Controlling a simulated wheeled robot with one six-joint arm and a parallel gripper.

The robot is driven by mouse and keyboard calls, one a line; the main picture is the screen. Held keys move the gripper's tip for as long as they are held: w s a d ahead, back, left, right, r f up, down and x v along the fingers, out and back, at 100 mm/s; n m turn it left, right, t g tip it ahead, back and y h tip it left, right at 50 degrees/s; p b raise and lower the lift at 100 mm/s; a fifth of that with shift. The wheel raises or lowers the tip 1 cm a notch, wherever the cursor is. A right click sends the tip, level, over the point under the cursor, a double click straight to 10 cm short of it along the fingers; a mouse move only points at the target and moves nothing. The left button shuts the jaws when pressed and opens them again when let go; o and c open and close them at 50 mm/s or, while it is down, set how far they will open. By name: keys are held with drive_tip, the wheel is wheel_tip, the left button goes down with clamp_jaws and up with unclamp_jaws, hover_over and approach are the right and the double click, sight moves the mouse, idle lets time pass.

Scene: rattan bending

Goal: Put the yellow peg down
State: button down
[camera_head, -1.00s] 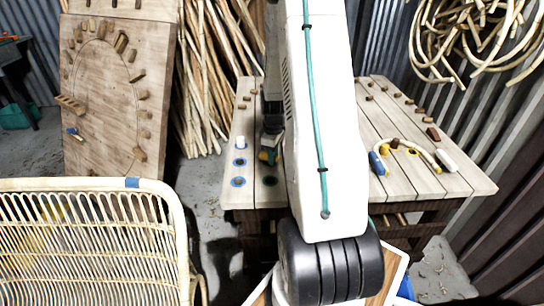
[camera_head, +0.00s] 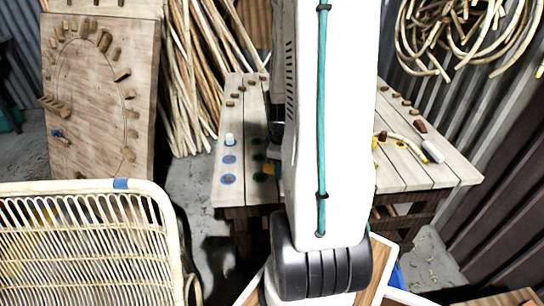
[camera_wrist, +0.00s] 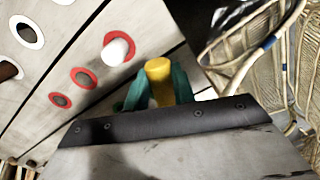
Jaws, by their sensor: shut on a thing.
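The yellow peg (camera_wrist: 158,70) is between the teal fingers of my gripper (camera_wrist: 156,92) in the wrist view, its round end pointing out past them. My gripper is shut on it. The rest of the gripper is mostly hidden there. Whether the peg touches the bench top, I cannot tell. A white peg (camera_head: 230,139) stands upright in a ringed hole nearby; a white peg (camera_wrist: 118,48) also shows in the wrist view.
Ringed holes (camera_head: 228,180) line the bench's left side; rings look red near the white peg in the wrist view. A woven rattan chair (camera_head: 90,240) stands front left.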

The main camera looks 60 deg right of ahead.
drive_tip(key=shift+s+a, duration=0.35)
drive_tip(key=shift+s, duration=0.2)
drive_tip(key=shift+m, duration=0.4)
drive_tip(key=shift+w+d+r+m, duration=0.2)
drive_tip(key=shift+m, duration=0.4)
drive_tip(key=w, duration=0.1)
drive_tip(key=d+m, duration=0.1)
drive_tip(key=w+m, duration=0.1)
drive_tip(key=shift+w+d+r, duration=0.2)
drive_tip(key=shift+w+d, duration=0.05)
drive_tip(key=shift+w, duration=0.1)
drive_tip(key=w+a+m, duration=0.1)
drive_tip(key=w+m, duration=0.1)
drive_tip(key=w, duration=0.4)
drive_tip(key=m, duration=0.1)
hover_over(223, 174)
wheel_tip(223, 174, down, 2)
drive_tip(key=shift+f, duration=0.2)
drive_tip(key=w+a+f+n, duration=0.1)
drive_tip(key=w+a, duration=0.3)
drive_tip(key=a, duration=0.6)
drive_tip(key=w+a+f+n, duration=0.2)
drive_tip(key=w+a+f, duration=0.2)
drive_tip(key=a, duration=0.7)
drive_tip(key=shift+w+f, duration=0.2)
drive_tip(key=shift+w, duration=0.05)
